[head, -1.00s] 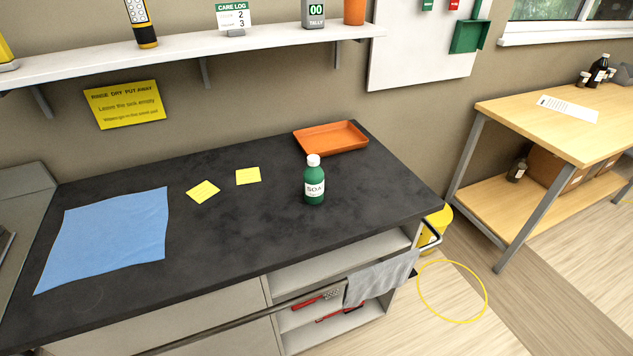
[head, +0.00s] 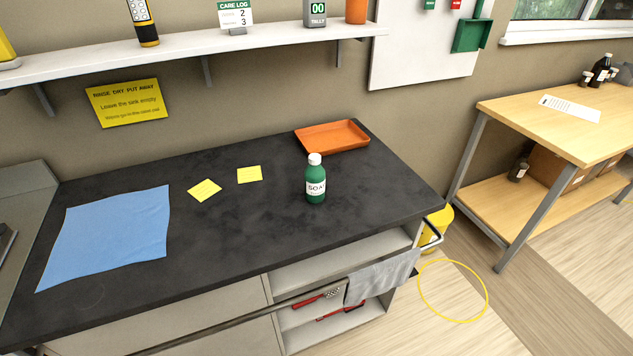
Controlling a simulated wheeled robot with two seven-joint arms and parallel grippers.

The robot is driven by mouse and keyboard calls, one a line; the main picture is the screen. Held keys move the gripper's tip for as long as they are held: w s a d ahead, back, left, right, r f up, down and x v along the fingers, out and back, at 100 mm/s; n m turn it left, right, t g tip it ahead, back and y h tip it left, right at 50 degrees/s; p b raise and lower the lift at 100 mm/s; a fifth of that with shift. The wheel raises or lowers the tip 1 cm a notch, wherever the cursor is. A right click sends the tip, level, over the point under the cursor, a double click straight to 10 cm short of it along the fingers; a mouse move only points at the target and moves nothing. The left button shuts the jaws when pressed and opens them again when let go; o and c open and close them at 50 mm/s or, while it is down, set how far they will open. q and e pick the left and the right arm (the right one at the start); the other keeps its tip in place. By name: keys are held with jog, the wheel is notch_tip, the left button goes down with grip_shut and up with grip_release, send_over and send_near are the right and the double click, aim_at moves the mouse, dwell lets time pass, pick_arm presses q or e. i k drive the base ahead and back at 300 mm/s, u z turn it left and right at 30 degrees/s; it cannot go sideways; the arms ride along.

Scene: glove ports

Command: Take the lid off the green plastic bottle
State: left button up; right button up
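The green plastic bottle (head: 316,188) stands upright on the dark countertop (head: 235,225), right of the middle. It has a white label reading "SOA" with the rest turned out of sight. Its white lid (head: 314,159) sits on its top. Neither of my grippers is in view, and nothing touches the bottle.
An orange tray (head: 332,136) lies behind the bottle. Two yellow notes (head: 249,174) and a blue cloth (head: 110,236) lie to its left. A shelf (head: 190,44) overhangs the back. A grey towel (head: 382,277) hangs on the front rail. The counter around the bottle is clear.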

aim_at(315, 177)
jog(key=z, duration=1.25)
jog(key=k, duration=1.05)
jog(key=u, duration=0.9)
